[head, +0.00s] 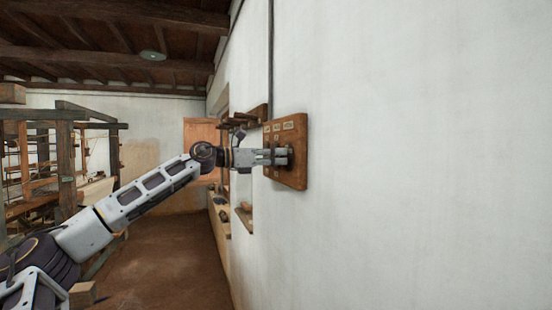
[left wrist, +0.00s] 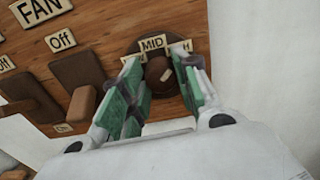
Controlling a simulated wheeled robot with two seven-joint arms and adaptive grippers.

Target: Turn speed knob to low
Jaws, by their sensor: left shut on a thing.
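The round dark brown speed knob (left wrist: 156,84) sits on the wooden switch board (head: 291,179) on the white wall. A MID label (left wrist: 153,43) is above it, with partly hidden labels to either side. A pale mark shows on the knob's upper right; which label it points to I cannot tell for sure. My left gripper (head: 284,157) reaches the board from the left. In the left wrist view its green-padded fingers (left wrist: 160,82) stand on both sides of the knob, shut on it. My right gripper is not in view.
Brown rocker switches (left wrist: 82,84) with Off labels, and a FAN label (left wrist: 40,8), are left of the knob. A small wooden shelf (head: 257,115) is beyond the board. A loom frame (head: 66,165) stands at left. The brown floor (head: 165,265) between is clear.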

